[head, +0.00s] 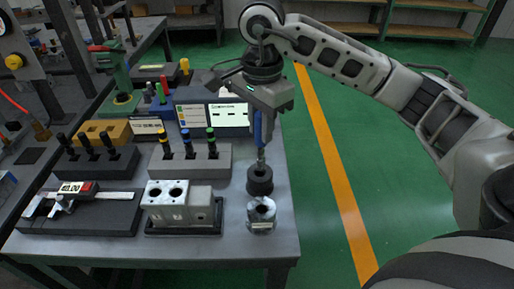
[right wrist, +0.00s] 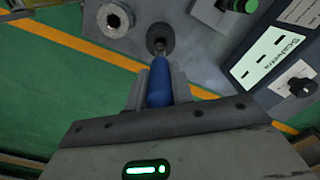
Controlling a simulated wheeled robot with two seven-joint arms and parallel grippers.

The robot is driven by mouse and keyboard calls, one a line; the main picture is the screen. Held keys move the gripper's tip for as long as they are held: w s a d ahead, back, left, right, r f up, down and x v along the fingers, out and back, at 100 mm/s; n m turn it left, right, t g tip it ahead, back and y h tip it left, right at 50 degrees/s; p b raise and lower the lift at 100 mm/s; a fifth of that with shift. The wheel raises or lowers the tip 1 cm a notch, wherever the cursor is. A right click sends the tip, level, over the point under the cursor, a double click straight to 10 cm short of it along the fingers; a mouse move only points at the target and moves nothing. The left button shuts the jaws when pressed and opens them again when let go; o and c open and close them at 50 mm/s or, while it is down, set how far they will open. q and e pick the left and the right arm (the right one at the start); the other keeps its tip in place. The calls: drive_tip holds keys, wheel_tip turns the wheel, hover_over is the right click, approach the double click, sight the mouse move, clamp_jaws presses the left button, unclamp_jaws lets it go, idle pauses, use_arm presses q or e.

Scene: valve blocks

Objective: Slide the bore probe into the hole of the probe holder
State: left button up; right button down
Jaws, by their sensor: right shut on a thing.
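My right gripper (head: 261,118) is shut on the blue handle of the bore probe (head: 258,132), which points down, close to upright. The probe also shows in the right wrist view (right wrist: 159,85), between the two fingers. The probe holder (head: 260,184) is a black round block near the right edge of the table, directly below the probe; it also shows in the right wrist view (right wrist: 160,36). The probe's thin metal tip is at the holder's top opening. I cannot tell how far it is inside. My left gripper is not in view.
A silver ring (head: 262,217) stands just in front of the holder. A valve block (head: 183,206) with two bores is to the left. Behind it is a grey rack (head: 207,163) with several plug gauges. A box with a display (head: 228,115) stands behind the probe. Floor lies right.

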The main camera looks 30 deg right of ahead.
sight(260, 141)
wheel_tip(260, 141, down, 5)
drive_tip(key=shift+r, duration=0.2)
drive_tip(key=shift+f, duration=0.3)
drive_tip(key=c, duration=1.2)
unclamp_jaws()
drive_tip(key=shift+r, duration=0.25)
drive_tip(key=shift+w+r, duration=0.1)
drive_tip(key=shift+r, duration=0.25)
wheel_tip(260, 141, up, 10)
drive_tip(key=shift+r+p, duration=0.4)
drive_tip(key=shift+r, duration=0.2)
